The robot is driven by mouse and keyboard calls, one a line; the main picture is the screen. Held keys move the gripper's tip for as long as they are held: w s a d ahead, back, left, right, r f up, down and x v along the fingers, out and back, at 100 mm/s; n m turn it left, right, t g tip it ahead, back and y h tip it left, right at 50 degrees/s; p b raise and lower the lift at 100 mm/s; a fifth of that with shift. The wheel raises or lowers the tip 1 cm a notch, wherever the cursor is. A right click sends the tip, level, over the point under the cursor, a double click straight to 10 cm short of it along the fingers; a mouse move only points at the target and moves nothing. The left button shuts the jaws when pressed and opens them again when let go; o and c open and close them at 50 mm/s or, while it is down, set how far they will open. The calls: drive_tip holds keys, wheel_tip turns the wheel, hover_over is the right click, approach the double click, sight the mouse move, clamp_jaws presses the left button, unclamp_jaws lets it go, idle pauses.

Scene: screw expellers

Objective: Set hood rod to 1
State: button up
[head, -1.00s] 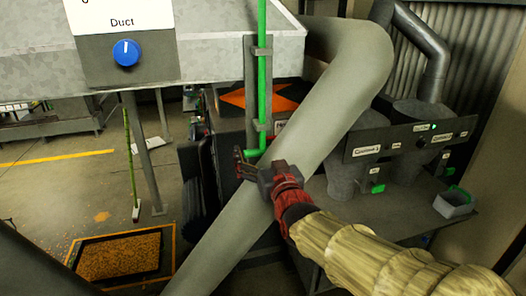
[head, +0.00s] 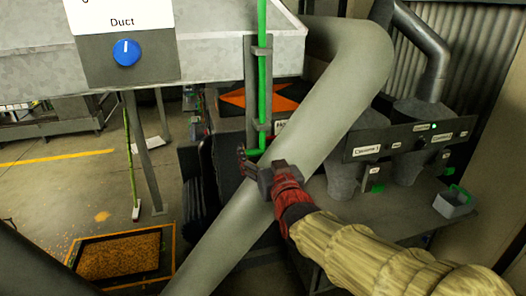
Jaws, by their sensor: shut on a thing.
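The hood rod is a thin green vertical rod (head: 262,85) in front of a grey metal upright, held in small brackets. Its lower end bends to the left at the jaws. My gripper (head: 246,162), dark with a red wrist, reaches in from the lower right. It is shut on the rod's lower end, though the exact contact is small and partly hidden by the jaws. A small label, partly hidden by the big pipe, sits to the right of the rod's lower part; its number marks cannot be read.
A thick grey pipe (head: 335,105) runs diagonally just behind and beside my gripper. The metal hood with a blue Duct knob (head: 126,52) hangs at upper left. A labelled control panel (head: 410,137) stands at right. A grain tray (head: 119,256) lies on the floor.

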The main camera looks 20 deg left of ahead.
sight(260, 157)
drive_tip(key=shift+c, duration=1)
wheel_tip(260, 157, down, 4)
drive_tip(key=b, duration=0.4)
drive_tip(key=o, duration=1.7)
drive_tip(key=v, duration=1.2)
drive_tip(key=shift+a, duration=0.1)
